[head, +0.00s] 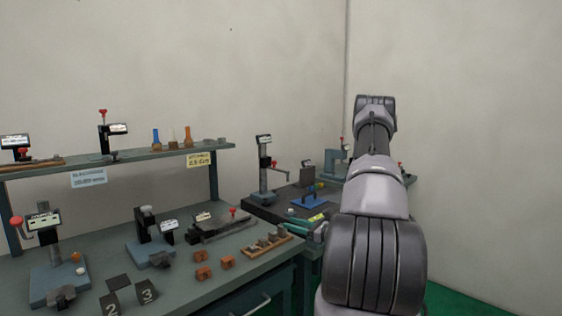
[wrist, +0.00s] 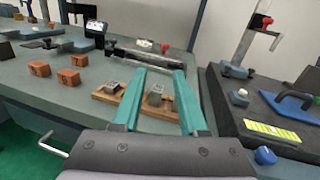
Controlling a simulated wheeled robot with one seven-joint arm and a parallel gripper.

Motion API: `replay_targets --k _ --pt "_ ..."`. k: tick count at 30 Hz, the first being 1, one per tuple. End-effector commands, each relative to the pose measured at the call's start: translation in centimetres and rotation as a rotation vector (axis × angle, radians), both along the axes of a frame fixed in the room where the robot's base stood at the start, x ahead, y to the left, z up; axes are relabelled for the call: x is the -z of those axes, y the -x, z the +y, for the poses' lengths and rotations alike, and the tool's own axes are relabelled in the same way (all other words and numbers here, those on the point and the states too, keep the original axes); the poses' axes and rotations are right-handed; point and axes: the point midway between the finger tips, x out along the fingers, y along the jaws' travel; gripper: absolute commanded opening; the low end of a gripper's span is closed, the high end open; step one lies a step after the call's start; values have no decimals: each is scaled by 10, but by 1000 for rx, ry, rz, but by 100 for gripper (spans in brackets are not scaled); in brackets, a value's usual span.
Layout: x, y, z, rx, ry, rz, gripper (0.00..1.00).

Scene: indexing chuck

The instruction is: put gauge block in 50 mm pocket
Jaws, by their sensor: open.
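A wooden tray (wrist: 104,96) lies on the bench near its right edge, and it also shows in the head view (head: 246,254). Small grey metal blocks sit in it, one at the left (wrist: 112,88) and one near the middle (wrist: 154,97). I cannot tell which is the gauge block, and no 50 mm pocket label is readable. My gripper (wrist: 159,72) has its two teal fingers apart with nothing held. In the wrist view the middle block shows between the fingers, and the right finger covers part of the tray. My arm hides most of the gripper in the head view.
Several orange blocks (wrist: 68,77) stand left of the tray. A long dark slide fixture (wrist: 145,58) lies behind it. Gauges crowd the bench's left and the shelf (head: 165,153).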

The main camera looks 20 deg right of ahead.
Motion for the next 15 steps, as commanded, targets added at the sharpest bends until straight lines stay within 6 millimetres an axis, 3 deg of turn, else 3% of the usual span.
replay_targets --k 1,6,12,15 --pt "-31 -3 21 -94 53 -26 42" --pt "-108 17 95 -414 244 -71 42" --pt "-172 68 161 -733 531 -114 42" --pt "-196 98 184 -862 695 -138 42"
